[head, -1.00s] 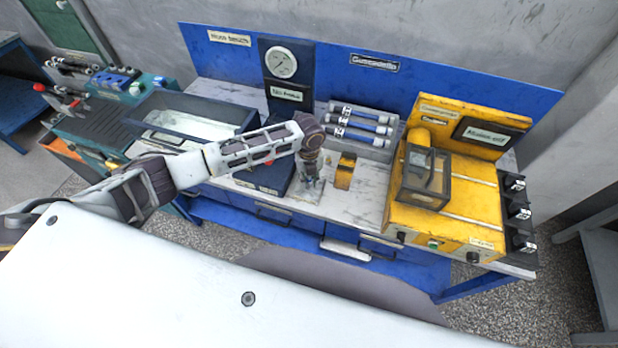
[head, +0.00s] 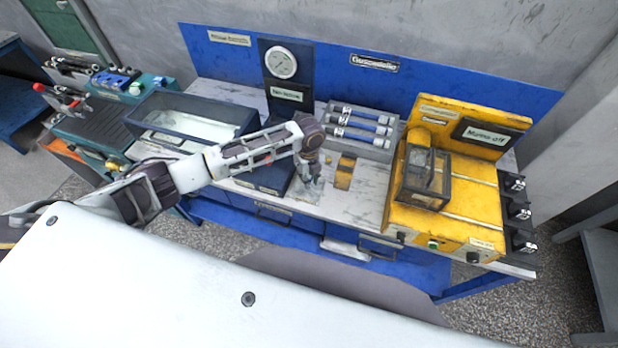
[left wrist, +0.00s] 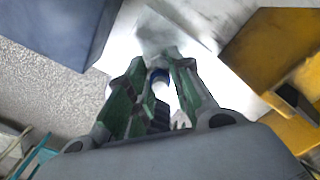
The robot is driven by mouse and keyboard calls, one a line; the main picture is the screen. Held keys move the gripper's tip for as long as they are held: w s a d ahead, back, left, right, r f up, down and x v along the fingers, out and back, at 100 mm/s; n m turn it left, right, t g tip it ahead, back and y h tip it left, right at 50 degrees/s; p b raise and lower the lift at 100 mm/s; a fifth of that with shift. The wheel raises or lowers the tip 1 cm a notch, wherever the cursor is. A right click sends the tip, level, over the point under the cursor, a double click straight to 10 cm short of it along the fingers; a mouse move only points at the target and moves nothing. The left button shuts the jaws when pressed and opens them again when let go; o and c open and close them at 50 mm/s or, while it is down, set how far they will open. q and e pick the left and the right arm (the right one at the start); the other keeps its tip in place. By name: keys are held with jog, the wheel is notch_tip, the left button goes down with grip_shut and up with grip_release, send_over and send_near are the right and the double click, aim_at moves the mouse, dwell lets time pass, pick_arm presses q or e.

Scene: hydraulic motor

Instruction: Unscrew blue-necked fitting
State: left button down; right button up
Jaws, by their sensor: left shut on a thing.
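My left gripper (head: 310,183) points down at the bench top, between the dark blue gauge station and a small yellow block. In the left wrist view its green-sided fingers (left wrist: 158,80) are shut on the blue-necked fitting (left wrist: 159,75). Whatever the fitting is seated in is mostly hidden by the fingers and cannot be made out. My right gripper is in neither view.
A tray of blue-banded cylinders (head: 360,128) lies behind the gripper. The small yellow block (head: 344,172) stands close on its right, the yellow machine (head: 450,190) farther right. The gauge panel (head: 286,75) rises behind. A blue-rimmed basin (head: 190,119) is at left.

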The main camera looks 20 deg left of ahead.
aim_at(309, 176)
pick_arm(q)
jog(key=shift+n, duration=0.8)
jog(key=shift+n, duration=2.9)
jog(key=shift+n, duration=0.3)
jog(key=n, duration=0.4)
jog(key=shift+r, duration=0.1)
jog(key=shift+r, duration=0.1)
jog(key=shift+r, duration=1.95)
